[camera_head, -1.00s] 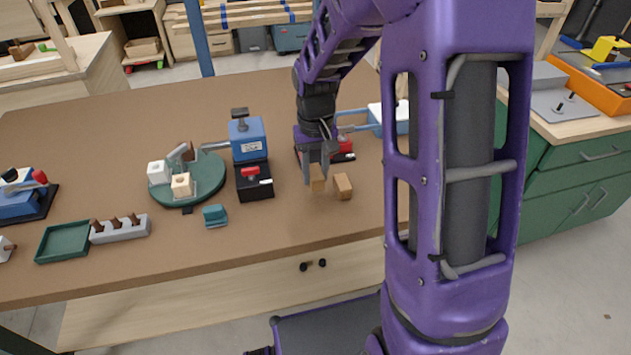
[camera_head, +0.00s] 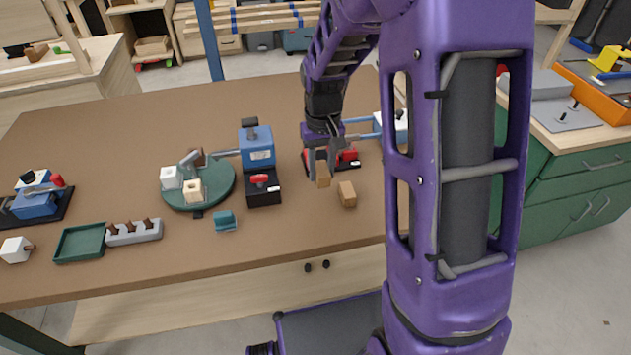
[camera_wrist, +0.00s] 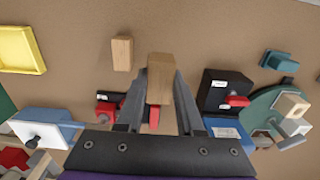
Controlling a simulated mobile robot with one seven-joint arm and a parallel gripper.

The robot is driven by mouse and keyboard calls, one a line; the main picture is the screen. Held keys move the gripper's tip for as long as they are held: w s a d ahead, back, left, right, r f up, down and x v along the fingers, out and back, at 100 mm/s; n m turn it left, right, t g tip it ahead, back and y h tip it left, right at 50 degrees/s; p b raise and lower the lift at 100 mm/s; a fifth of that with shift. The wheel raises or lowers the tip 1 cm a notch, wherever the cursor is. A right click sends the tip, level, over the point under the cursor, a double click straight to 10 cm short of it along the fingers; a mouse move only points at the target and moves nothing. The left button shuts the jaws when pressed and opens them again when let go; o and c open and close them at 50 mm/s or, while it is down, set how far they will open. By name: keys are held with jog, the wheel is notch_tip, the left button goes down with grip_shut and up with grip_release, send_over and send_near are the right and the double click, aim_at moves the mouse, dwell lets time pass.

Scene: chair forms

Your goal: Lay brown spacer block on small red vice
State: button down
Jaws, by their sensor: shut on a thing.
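My gripper (camera_head: 321,165) is shut on a brown wooden block (camera_head: 323,175) and holds it above the table, its lower end hanging below the fingertips. In the wrist view the held block (camera_wrist: 160,80) sits between the two grey fingers. A second brown block (camera_head: 347,194) stands on the table just right of and nearer than the held one; it also shows in the wrist view (camera_wrist: 122,52). The small red vice (camera_head: 347,155) is on the table just behind my gripper, partly hidden by it. In the wrist view the red vice (camera_wrist: 105,109) is largely covered by the fingers.
A blue vice (camera_head: 257,150) on a black base and a green round plate (camera_head: 228,185) stand left of my gripper. A teal block (camera_head: 225,221), a grey pegged block (camera_head: 134,232) and a green tray (camera_head: 80,243) lie toward the front left. Bare table lies between.

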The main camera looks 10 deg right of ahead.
aim_at(322, 169)
notch_tip(322, 169, down, 8)
jog(key=shift+f+b, duration=0.1)
jog(key=shift+b, duration=0.35)
jog(key=shift+f, duration=0.1)
jog(key=c, duration=0.5)
grip_release()
jog(key=shift+c, duration=0.2)
notch_tip(322, 169, up, 12)
jog(key=shift+r+p, duration=0.15)
jog(key=shift+p, duration=0.7)
